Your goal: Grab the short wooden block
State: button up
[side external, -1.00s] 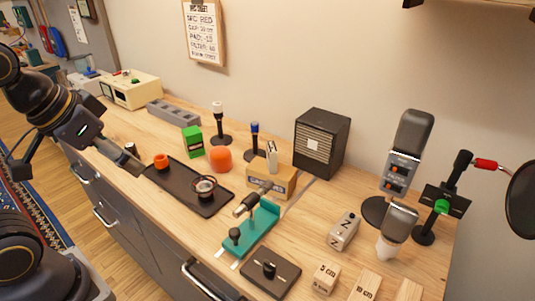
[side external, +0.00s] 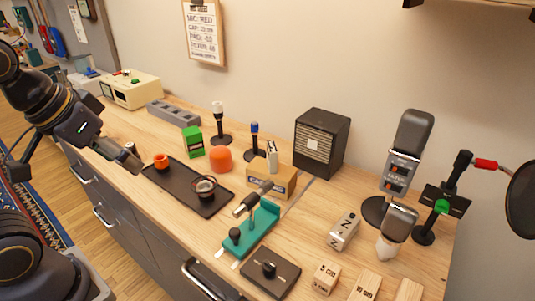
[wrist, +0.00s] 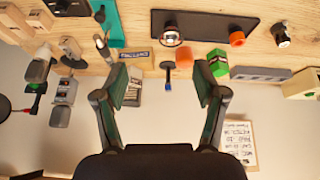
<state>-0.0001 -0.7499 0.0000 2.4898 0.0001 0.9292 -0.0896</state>
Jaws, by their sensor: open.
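The short wooden block, marked 5 cm (side external: 326,278), stands at the front right of the bench in the side view. A longer 10 cm block (side external: 366,287) stands to its right, and a third wooden block (side external: 408,291) is partly cut off by the lower edge. My gripper (side external: 135,163) is at the far left of the side view, above the bench's front edge near the dark tray, far from the blocks. In the wrist view my gripper (wrist: 160,84) is open, with nothing between its fingers. The blocks are small and hard to tell apart there, at the upper left.
A dark tray (side external: 168,189) with an orange cup and a round dish lies near my gripper. Microphones (side external: 410,135) stand at the right.

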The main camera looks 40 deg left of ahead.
jog(key=w+d+r+n, duration=0.3)
jog(key=w+d+r, duration=0.2)
jog(key=w+r, duration=0.45)
jog(key=m+g, duration=0.4)
jog(key=g, duration=0.1)
send_over(328, 271)
notch_tip(328, 271, down, 17)
jog(key=f, duration=1)
jog(key=shift+w+d, duration=0.25)
jog(key=shift+w, duration=0.05)
jog(key=shift+s+a+f, duration=0.1)
jog(key=shift+s+f, duration=0.05)
jog(key=shift+f, duration=1.4)
jog(key=shift+s+a+f, duration=0.1)
jog(key=shift+s+f, duration=0.05)
jog(key=shift+f, duration=1.35)
jog(key=shift+c, duration=0.4)
